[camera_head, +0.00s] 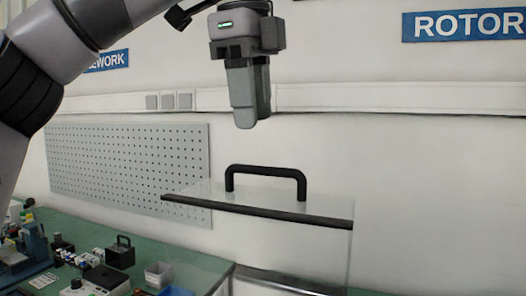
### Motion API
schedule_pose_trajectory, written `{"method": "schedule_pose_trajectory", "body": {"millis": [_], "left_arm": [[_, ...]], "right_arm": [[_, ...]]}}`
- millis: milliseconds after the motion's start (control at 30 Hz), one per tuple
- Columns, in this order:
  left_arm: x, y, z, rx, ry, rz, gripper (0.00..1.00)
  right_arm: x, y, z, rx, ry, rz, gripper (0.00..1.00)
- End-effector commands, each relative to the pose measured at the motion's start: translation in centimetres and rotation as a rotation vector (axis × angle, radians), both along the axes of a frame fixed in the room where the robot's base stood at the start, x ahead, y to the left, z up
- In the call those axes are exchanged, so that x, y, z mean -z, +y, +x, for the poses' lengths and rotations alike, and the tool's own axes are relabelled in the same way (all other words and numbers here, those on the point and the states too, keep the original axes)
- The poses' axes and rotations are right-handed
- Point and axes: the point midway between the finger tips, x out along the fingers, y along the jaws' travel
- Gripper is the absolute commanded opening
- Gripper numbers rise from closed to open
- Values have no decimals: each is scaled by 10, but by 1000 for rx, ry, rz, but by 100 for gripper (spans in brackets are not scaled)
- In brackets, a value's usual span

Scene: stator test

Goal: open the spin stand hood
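The spin stand hood (285,243) is a clear, see-through box at the lower middle, with a dark strip (258,211) along its top edge. A black arched handle (266,171) stands up from its top. The hood appears to be down over the stand, but its lower part runs out of the picture. My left gripper (247,126) points straight down above the handle, a little to its left in the picture, with a visible gap between them. It holds nothing that I can see. Its fingers overlap from this side, so their spacing is unclear. My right gripper is not in view.
A grey pegboard (128,165) hangs on the wall behind. At lower left, a green bench (88,232) carries a small white bin (158,274), a black handled block (120,252) and several small tools.

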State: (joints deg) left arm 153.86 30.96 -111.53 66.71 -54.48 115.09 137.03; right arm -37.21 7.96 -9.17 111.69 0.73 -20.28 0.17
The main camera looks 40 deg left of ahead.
Motion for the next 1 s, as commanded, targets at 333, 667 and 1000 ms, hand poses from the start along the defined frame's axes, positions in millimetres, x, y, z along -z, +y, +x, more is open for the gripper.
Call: {"method": "schedule_pose_trajectory", "body": {"millis": [333,667,1000], "left_arm": [[23,2,4,-9,2,6,40],[59,4,12,-9,3,7,40],[69,4,14,-11,-2,6,40]], "right_arm": [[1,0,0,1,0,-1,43],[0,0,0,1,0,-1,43],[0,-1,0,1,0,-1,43]]}}
